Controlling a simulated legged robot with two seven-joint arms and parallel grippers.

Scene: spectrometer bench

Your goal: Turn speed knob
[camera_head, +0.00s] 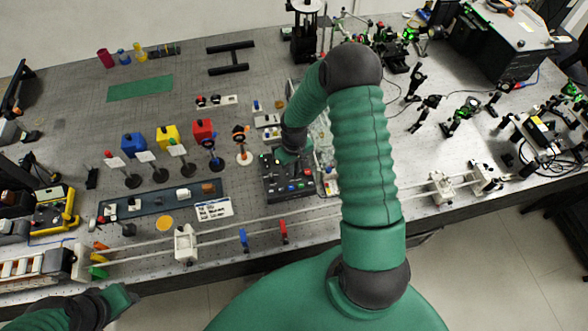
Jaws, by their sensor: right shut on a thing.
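A dark control box (288,187) with small coloured buttons and knobs on its top sits near the front middle of the bench. My right arm arches over from the front, and my right gripper (278,162) points down at the back left part of this box. It is shut on a small knob there, which the gripper mostly hides; which knob it is cannot be read at this size. My left arm shows only at the bottom left corner, with its gripper (122,300) low by the bench's front edge; whether it is open or shut does not show.
Blue, yellow and red blocks and discs on posts stand left of the box. Optics mounts crowd the right.

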